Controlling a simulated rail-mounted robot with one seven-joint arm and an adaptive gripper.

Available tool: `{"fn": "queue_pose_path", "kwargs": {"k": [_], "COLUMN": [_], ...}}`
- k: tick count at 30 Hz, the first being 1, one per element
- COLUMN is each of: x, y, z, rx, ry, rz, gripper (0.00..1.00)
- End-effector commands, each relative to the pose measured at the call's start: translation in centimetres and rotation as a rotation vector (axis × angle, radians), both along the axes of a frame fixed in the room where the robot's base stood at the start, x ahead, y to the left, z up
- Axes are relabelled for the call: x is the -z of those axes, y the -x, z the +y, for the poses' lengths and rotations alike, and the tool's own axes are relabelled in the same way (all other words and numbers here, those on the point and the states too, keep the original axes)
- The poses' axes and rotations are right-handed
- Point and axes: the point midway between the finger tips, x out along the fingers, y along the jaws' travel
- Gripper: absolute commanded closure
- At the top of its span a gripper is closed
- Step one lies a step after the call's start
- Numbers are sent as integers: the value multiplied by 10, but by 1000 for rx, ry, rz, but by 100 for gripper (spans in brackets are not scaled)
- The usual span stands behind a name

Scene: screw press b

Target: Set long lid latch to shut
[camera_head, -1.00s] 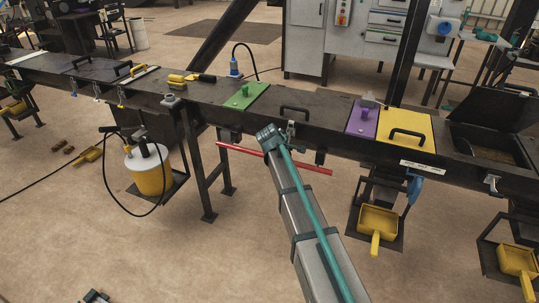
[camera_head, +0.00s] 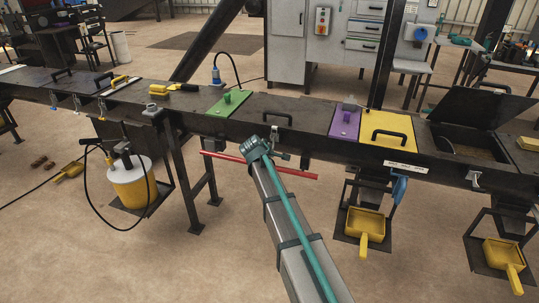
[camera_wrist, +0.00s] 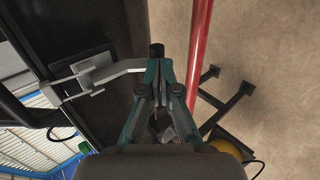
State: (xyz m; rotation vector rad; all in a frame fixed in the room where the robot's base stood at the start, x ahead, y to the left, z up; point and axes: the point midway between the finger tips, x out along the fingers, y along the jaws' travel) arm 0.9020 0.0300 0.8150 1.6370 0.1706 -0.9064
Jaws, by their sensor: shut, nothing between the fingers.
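The long lid latch (camera_wrist: 100,73) shows in the wrist view as a metal bracket on the dark trough side. Its bent arm reaches out to a black tip (camera_wrist: 157,50). My gripper (camera_wrist: 159,72) is shut and empty, with its teal fingertips at the outer end of this arm, close below the black tip; I cannot tell whether they touch. In the head view my gripper (camera_head: 262,152) is at the trough's front side, just beside the latch (camera_head: 274,135). The dark lid with a black handle (camera_head: 277,114) lies flat above it. My fingers partly hide the latch's end.
A red bar (camera_head: 260,165) runs along the trough front near my gripper; it passes right of my fingers in the wrist view (camera_wrist: 201,45). A green lid (camera_head: 230,103), purple lid (camera_head: 344,122) and yellow lid (camera_head: 390,121) line the trough. Floor in front is mostly clear.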

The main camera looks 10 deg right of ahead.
Motion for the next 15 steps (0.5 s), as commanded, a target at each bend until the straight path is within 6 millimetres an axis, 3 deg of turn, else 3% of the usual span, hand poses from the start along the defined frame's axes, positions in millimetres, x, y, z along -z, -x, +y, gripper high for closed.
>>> {"fn": "queue_pose_path", "kwargs": {"k": [8,15], "x": [-15,-38], "y": [18,54], "z": [7,23], "rx": [1,3], "ry": [0,-1], "rz": [-1,-3], "gripper": [100,100]}}
